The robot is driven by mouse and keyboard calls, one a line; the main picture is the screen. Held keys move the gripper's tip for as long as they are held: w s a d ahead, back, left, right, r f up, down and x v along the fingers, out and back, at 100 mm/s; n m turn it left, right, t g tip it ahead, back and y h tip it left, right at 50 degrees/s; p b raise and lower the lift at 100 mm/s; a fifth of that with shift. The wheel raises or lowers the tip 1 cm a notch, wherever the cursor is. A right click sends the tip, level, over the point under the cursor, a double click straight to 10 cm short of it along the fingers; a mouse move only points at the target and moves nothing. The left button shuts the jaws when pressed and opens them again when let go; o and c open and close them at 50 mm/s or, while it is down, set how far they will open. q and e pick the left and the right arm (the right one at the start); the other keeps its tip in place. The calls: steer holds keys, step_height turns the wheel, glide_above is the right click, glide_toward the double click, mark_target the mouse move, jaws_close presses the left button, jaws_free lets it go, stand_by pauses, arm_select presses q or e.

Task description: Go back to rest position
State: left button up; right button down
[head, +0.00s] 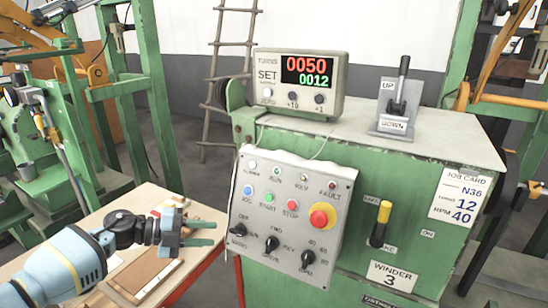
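My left arm comes in from the lower left, blue and white with a dark wrist. Its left gripper (207,233) points right, with two greenish fingers apart and nothing seen between them. It is over the right part of a wooden table, left of the grey control panel (289,216), and shows apart from the panel. My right gripper is not in view.
The green winder cabinet (426,190) carries a counter box (297,82) reading 0050 and 0012, an up/down lever (399,98) and a yellow-handled brake lever (381,222). A wooden table (172,203) holds wooden pieces. A ladder and green machine frames stand behind.

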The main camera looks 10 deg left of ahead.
arm_select(q)
steer(key=s+d+f+n+t+y+p, duration=0.1)
steer(key=s+d+f+n+t, duration=0.6)
steer(key=s+d+f+n, duration=0.45)
steer(key=s+a+f+n+g+y, duration=0.1)
steer(key=s+f+n, duration=0.4)
steer(key=s, duration=0.5)
steer(key=s+a+f+n+g+y+p, duration=0.1)
steer(key=s+a+f+n+g+y, duration=0.1)
steer(key=s, duration=0.8)
steer(key=s+a+f+n+g+y, duration=0.1)
steer(key=s+a+f+n+y, duration=0.2)
steer(key=s+f+n+y, duration=0.4)
steer(key=s, duration=0.3)
steer(key=shift+s+a+f+n+y+p, duration=0.15)
steer(key=shift+a+f+n+y+p, duration=0.15)
steer(key=shift+f+n+y, duration=0.1)
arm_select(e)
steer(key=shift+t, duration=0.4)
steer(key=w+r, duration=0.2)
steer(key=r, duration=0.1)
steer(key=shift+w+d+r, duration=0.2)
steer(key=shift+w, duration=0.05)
